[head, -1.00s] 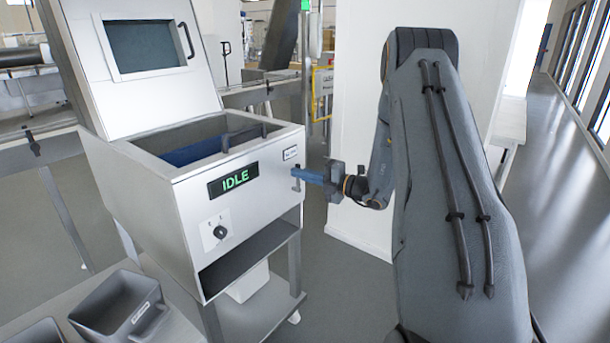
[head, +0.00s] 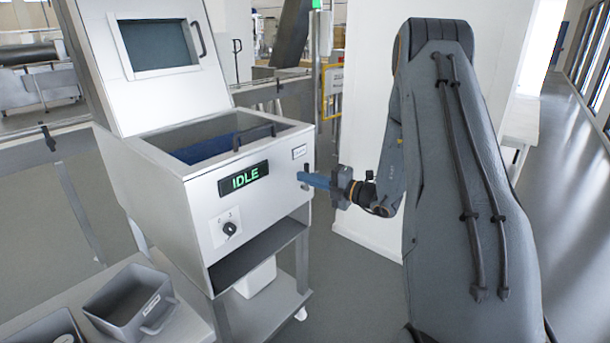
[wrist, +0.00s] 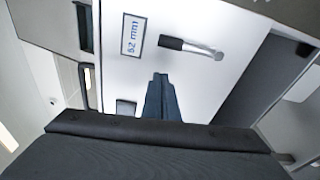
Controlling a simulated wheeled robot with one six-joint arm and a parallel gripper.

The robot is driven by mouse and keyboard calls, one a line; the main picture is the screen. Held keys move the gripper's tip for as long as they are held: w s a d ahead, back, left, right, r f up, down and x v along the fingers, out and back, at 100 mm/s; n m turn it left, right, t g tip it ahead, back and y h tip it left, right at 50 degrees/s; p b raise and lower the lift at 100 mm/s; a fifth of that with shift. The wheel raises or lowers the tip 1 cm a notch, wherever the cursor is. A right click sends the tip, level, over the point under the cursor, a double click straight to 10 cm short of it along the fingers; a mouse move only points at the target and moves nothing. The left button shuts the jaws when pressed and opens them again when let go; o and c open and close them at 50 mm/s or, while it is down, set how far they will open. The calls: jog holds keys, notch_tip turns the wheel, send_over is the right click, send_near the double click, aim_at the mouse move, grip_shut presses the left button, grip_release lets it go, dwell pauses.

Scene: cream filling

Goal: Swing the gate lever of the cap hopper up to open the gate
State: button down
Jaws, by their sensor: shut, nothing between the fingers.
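The cap hopper (head: 205,215) is the white box machine with a raised lid and a green IDLE display. Its gate lever shows in the wrist view, with a black grip (wrist: 171,43) and a metal arm running to a round pivot on the right. The grip end lies nearer the 52 mm label than the pivot does. In the head view the lever is small and partly hidden by my fingers. My gripper (head: 304,178) is shut and empty at the right of the hopper's front. Its blue fingertips (wrist: 160,76) appear just below the grip in the wrist view, apart from it in the picture.
A 52 mm label (wrist: 133,37) is on the panel beside the lever. A rotary knob (head: 229,229) sits below the display. Grey bins (head: 128,302) stand at the lower left. A white pillar (head: 365,120) rises behind my arm.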

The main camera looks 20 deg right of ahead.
jog(key=b+v, duration=0.1)
jog(key=v, duration=0.6)
jog(key=shift+s, duration=0.2)
jog(key=shift+f, duration=0.1)
jog(key=s+a+f+n+g, duration=0.3)
jog(key=s+a+n+g, duration=1.25)
jog(key=a+n, duration=0.6)
jog(key=s+d+n+t+h, duration=0.1)
jog(key=s+n+h, duration=0.9)
jog(key=n, duration=1.4)
jog(key=shift+s+d, duration=0.75)
jog(key=shift+s, duration=0.5)
